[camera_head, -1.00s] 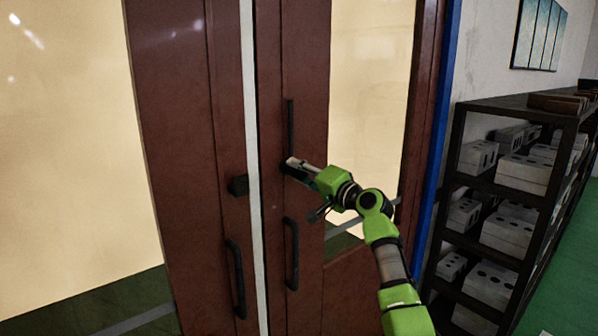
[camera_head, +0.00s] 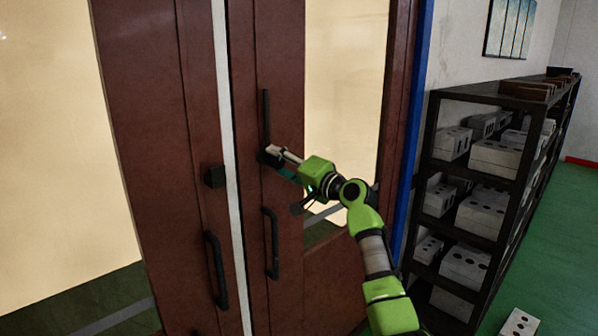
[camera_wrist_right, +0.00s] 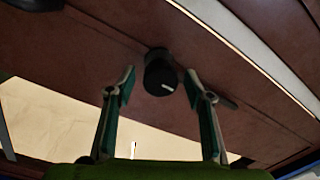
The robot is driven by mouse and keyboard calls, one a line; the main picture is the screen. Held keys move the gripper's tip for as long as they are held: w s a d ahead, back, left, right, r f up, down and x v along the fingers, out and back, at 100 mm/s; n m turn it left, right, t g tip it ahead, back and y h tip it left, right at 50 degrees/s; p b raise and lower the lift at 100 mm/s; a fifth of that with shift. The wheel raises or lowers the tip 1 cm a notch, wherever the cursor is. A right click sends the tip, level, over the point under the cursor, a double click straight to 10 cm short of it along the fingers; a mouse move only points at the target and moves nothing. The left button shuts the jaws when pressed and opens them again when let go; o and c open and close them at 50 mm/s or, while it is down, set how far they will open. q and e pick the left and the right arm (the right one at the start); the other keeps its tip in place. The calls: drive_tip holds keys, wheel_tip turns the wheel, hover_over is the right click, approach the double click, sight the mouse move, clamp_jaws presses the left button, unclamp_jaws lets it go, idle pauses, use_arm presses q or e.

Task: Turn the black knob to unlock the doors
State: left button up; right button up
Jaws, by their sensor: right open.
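The black knob (camera_wrist_right: 160,73) is round with a white mark on its face. It sits on the reddish-brown right door (camera_head: 285,90). In the right wrist view it is between the fingertips of my right gripper (camera_wrist_right: 160,80), with a visible gap on each side. In the head view my right gripper (camera_head: 277,160) is at the right door, open, and covers most of the knob. The left door (camera_head: 150,130) carries a small black block (camera_head: 214,176) near the seam. My left gripper is not in view.
Black pull handles are on the left door (camera_head: 217,270) and right door (camera_head: 271,243). A slim vertical black bar (camera_head: 266,115) is above the knob. A dark shelf (camera_head: 480,97) with grey blocks stands to the right. A block (camera_head: 519,323) lies on the green floor.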

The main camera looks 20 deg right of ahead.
drive_tip(key=v, duration=1)
wheel_tip(320, 180, down, 20)
drive_tip(key=w+g+h+b, duration=0.1)
drive_tip(key=w+g+h, duration=0.1)
drive_tip(key=s+f+n+g+h+b, duration=0.15)
drive_tip(key=s+f, duration=0.35)
drive_tip(key=f, duration=0.9)
drive_tip(key=s+a+f+g+h, duration=0.1)
drive_tip(key=s+f+g, duration=0.3)
drive_tip(key=f, duration=0.9)
drive_tip(key=s+f+n+g+h, duration=0.1)
drive_tip(key=s+f, duration=0.5)
drive_tip(key=f, duration=0.8)
drive_tip(key=s+a+f+n+g+b, duration=0.1)
drive_tip(key=s+a+f+n+g, duration=0.1)
drive_tip(key=s+f, duration=0.95)
drive_tip(key=s+a+f+n+g+b, duration=0.1)
drive_tip(key=s+f+n+g, duration=0.1)
drive_tip(key=s+f, duration=0.95)
drive_tip(key=s+a+f+n+g, duration=0.2)
drive_tip(key=s+f, duration=0.1)
drive_tip(key=s, duration=1.1)
drive_tip(key=s+a+f+n+g, duration=0.1)
drive_tip(key=s+a+f+n, duration=0.1)
drive_tip(key=s, duration=1.2)
drive_tip(key=shift+s+f+n+g+h+b, duration=0.2)
drive_tip(key=shift+f+n+g+h+b, duration=0.15)
drive_tip(key=shift+f+n, duration=0.1)
